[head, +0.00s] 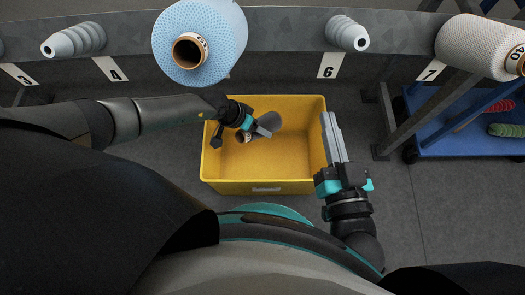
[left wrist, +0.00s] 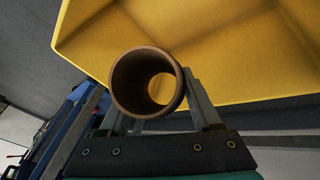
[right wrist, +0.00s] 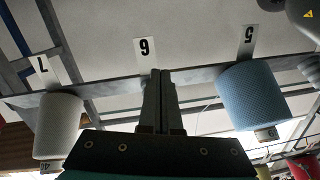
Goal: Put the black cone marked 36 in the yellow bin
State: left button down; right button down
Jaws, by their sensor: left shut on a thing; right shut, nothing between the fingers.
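The yellow bin (head: 290,186) stands on the floor in the middle of the head view. A dark cone (head: 270,119) shows over the bin's inside, tilted, with its brown tube end towards my left gripper (head: 260,130). My left gripper is shut on this cone. In the left wrist view the hollow brown tube (left wrist: 146,82) sits between the fingers, with yellow bin walls beyond. Its mark cannot be read, and most of its body is hidden there. My right gripper (head: 329,118) is shut and empty, by the bin's right side.
A grey rail with numbered tags and pegs crosses the back. It bears a light blue cone (head: 200,38) and a white dotted cone (head: 478,46). Empty grey pegs (head: 346,33) show too. A blue trolley (head: 460,142) with red and green items stands at right. Floor right of the bin is clear.

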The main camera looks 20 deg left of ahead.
pick_arm(q)
grip_release()
jog(key=shift+r, duration=0.1)
dwell(0.3)
